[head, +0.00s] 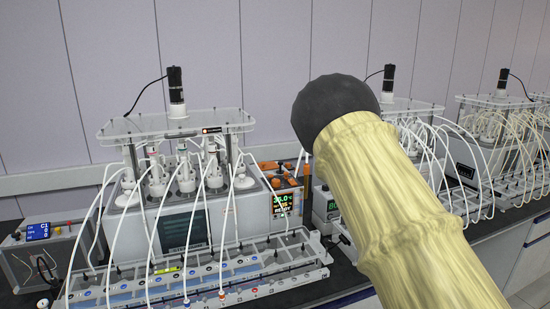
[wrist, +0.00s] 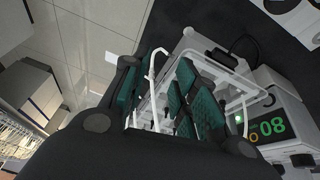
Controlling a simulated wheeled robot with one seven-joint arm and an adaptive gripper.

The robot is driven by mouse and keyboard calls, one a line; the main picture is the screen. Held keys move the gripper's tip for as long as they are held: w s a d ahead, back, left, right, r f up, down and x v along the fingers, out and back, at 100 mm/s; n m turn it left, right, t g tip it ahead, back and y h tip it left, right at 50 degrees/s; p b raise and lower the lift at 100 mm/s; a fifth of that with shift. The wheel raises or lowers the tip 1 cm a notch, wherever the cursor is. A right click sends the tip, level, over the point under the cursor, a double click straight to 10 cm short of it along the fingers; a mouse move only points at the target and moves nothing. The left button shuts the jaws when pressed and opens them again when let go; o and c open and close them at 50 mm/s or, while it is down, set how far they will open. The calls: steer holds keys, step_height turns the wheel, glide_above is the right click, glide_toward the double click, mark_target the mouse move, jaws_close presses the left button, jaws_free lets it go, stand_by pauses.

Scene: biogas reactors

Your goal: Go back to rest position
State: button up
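My gripper (wrist: 157,72) shows in the wrist view with its dark teal-padded fingers apart. It is open and nothing is clearly held. A white tube (wrist: 152,72) and a white frame (wrist: 190,42) show behind and between the fingers; I cannot tell how close they are. In the head view my arm, in a pale yellow cover with a black rounded end, rises in front of the bench at right of centre. My gripper is not visible in the head view.
A biogas reactor unit (head: 190,215) with white tubes stands on the dark bench at left; more units (head: 490,150) stand to the right. A long tube rack (head: 270,262) lies along the front. A control box (head: 40,258) is far left. A display device (wrist: 275,128) sits near the gripper.

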steer(key=s+d+f+n, duration=0.2)
steer(key=s+f, duration=0.5)
steer(key=f, duration=0.3)
steer(key=s+d+f+n, duration=0.1)
steer(key=s+f, duration=0.5)
steer(key=f, duration=0.5)
steer(key=s+a+f+n+g+y, duration=0.1)
steer(key=s+f+n, duration=0.1)
steer(key=s+f, duration=0.45)
steer(key=s+f+n, duration=0.1)
steer(key=s+f, duration=0.3)
steer(key=s, duration=0.6)
steer(key=s+a+f+n+y, duration=0.1)
steer(key=s+a+n, duration=0.1)
steer(key=s, duration=0.8)
steer(key=s+a+f+n+y, duration=0.1)
steer(key=s+a, duration=0.3)
steer(key=s, duration=0.6)
steer(key=s+a+f+n+y+b, duration=0.1)
steer(key=s+a+n, duration=0.1)
steer(key=s, duration=0.7)
steer(key=shift+s+a+f+n, duration=0.35)
steer(key=shift+s+a+n, duration=0.05)
steer(key=shift+a, duration=0.2)
